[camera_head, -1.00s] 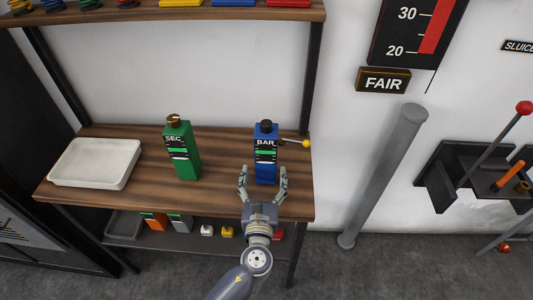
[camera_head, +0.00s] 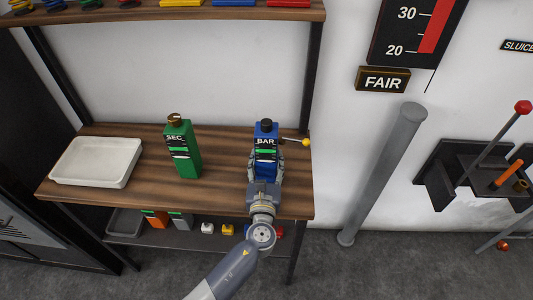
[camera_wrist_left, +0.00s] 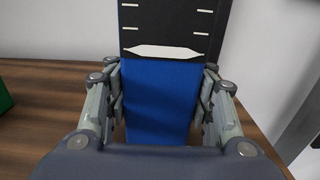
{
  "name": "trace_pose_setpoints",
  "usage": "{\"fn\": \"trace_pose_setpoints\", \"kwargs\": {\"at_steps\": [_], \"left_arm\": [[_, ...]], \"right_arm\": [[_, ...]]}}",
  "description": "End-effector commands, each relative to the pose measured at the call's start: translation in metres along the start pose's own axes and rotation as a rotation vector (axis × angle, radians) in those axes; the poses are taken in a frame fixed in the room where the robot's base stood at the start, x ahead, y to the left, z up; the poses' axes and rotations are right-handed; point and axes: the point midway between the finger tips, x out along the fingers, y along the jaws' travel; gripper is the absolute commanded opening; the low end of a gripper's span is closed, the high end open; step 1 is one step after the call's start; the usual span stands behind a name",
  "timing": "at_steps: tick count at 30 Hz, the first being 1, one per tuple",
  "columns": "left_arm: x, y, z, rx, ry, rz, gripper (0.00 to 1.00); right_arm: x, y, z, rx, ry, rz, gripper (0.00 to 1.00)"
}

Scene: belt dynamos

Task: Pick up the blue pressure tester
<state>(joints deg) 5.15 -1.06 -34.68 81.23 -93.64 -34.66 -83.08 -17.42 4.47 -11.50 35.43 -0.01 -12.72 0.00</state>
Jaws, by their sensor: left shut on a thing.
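The blue pressure tester (camera_head: 266,142), marked BAR with a dark cap, stands upright on the wooden shelf near its right end. My left gripper (camera_head: 265,168) has its fingers on both sides of the tester's lower body and is shut on it. In the left wrist view the tester (camera_wrist_left: 160,100) fills the middle, its blue front and black panel facing me, with the gripper's fingers (camera_wrist_left: 160,105) against its left and right sides. My right gripper is not in view.
A green SEC device (camera_head: 182,152) stands left of the tester. A white tray (camera_head: 95,161) lies at the shelf's left end. A yellow-tipped lever (camera_head: 304,142) sticks out right of the tester. Shelf boards lie above and below. A grey pipe (camera_head: 383,172) leans at right.

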Motion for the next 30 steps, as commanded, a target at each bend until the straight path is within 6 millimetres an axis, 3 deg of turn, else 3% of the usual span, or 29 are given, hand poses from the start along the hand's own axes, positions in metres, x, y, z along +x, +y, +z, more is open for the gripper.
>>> {"fn": "trace_pose_setpoints", "kwargs": {"at_steps": [13,23,30], "left_arm": [[0.001,0.0,0.009,-0.004,-0.006,0.001,0.0],[0.001,0.0,0.043,-0.005,-0.008,0.0,0.0],[-0.041,-0.003,0.041,-0.003,-0.004,-0.001,0.0]], "right_arm": [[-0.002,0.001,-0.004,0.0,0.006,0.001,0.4],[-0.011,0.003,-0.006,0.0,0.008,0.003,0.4],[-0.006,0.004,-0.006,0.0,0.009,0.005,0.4]]}}
